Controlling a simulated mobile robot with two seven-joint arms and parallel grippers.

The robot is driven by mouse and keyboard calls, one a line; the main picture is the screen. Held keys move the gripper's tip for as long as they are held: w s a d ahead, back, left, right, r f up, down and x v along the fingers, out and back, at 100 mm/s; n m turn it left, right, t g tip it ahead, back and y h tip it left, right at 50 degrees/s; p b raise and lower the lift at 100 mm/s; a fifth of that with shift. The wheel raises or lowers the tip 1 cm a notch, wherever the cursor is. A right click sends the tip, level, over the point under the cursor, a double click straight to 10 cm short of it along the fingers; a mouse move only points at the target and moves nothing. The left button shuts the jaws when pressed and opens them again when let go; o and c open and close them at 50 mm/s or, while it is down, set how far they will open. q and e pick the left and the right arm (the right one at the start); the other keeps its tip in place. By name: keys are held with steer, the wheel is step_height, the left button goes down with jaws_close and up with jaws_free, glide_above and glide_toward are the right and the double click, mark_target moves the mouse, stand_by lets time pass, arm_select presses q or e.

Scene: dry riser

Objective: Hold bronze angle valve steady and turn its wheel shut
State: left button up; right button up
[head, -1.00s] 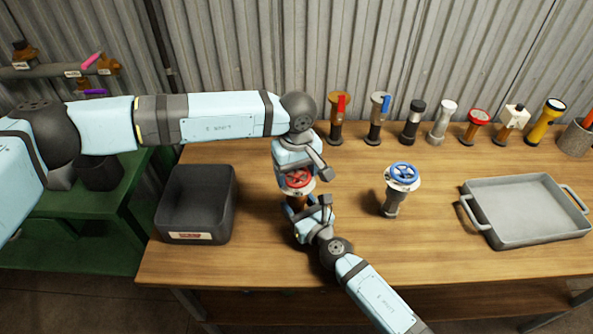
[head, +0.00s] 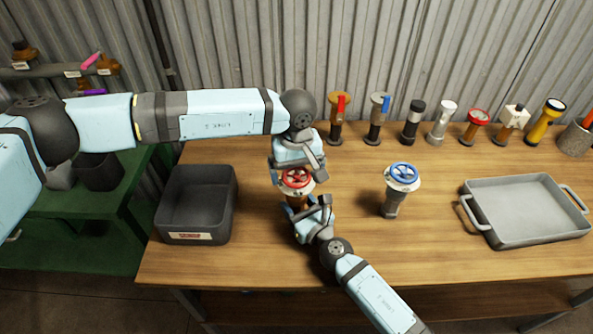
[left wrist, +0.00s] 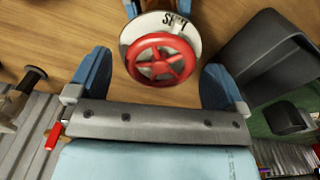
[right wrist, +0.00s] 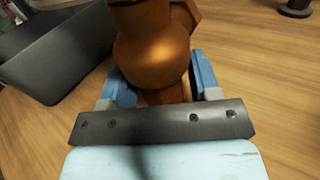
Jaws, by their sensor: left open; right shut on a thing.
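The bronze angle valve stands on the table with its red wheel (head: 297,178) on top; its copper-coloured body (right wrist: 152,45) fills the right wrist view. My right gripper (right wrist: 155,80) is shut on the valve body, low on its front side. In the left wrist view the red wheel (left wrist: 160,60) sits above a white disc (left wrist: 180,28) with partly readable lettering. My left gripper (left wrist: 158,80) is open, its blue fingers on either side of the near part of the wheel, apart from it.
A dark grey bin (head: 196,205) stands left of the valve. A blue-wheeled valve (head: 402,180) stands to the right, then a grey tray (head: 525,212). Several valves and torches line the back of the table. The front right of the table is clear.

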mark_target(297, 174)
arm_select(q)
step_height(297, 174, up, 12)
steer(key=shift+f, duration=0.2)
stand_by(0.4)
arm_select(e)
steer(key=o, duration=1.3)
steer(key=shift+o, duration=0.2)
